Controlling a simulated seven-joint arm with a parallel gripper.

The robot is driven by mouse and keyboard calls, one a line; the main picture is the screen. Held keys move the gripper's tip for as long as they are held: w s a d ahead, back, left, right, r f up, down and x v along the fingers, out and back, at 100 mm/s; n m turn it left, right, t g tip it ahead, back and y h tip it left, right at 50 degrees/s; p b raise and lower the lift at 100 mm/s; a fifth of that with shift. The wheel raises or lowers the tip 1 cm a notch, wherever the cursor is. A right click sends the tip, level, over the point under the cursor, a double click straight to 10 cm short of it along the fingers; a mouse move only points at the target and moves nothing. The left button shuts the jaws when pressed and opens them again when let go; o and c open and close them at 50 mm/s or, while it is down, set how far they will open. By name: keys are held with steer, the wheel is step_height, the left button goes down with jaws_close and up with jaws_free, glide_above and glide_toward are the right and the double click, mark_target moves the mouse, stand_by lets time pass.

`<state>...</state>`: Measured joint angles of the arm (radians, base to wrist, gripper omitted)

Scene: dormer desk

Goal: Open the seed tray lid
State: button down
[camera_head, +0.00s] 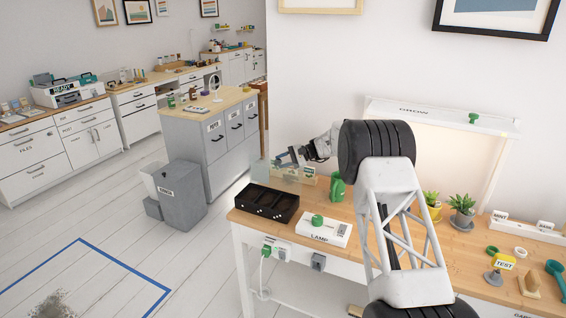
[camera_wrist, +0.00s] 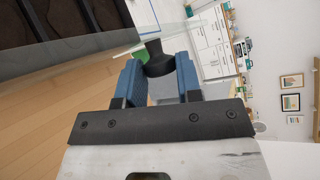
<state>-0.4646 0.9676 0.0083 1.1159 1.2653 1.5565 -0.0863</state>
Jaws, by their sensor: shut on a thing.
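The black seed tray (camera_head: 268,203) sits at the left end of the wooden desk, its dark compartments showing. It also shows at the upper left of the wrist view (camera_wrist: 88,18). Its clear lid (camera_head: 284,175) is raised and stands steeply at the tray's back side. In the wrist view the lid (camera_wrist: 60,50) is a see-through grey panel. My gripper (camera_head: 291,157) is above the tray at the lid's upper edge. Its blue fingers (camera_wrist: 158,78) are shut on the lid's dark knob (camera_wrist: 154,57). The fingers partly hide the knob.
The white lamp box (camera_head: 325,230) with a green knob stands right of the tray. A green object (camera_head: 337,187) is behind it. A grey bin (camera_head: 181,194) stands on the floor at left.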

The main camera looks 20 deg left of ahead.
steer(key=shift+s+r+n, duration=0.2)
steer(key=shift+s+n, duration=0.1)
steer(key=shift+s, duration=0.25)
steer(key=c, duration=1.1)
jaws_free()
steer(key=shift+w+d+t, duration=0.1)
steer(key=shift+t, duration=0.2)
steer(key=shift+v, duration=3.8)
steer(key=shift+r, duration=0.1)
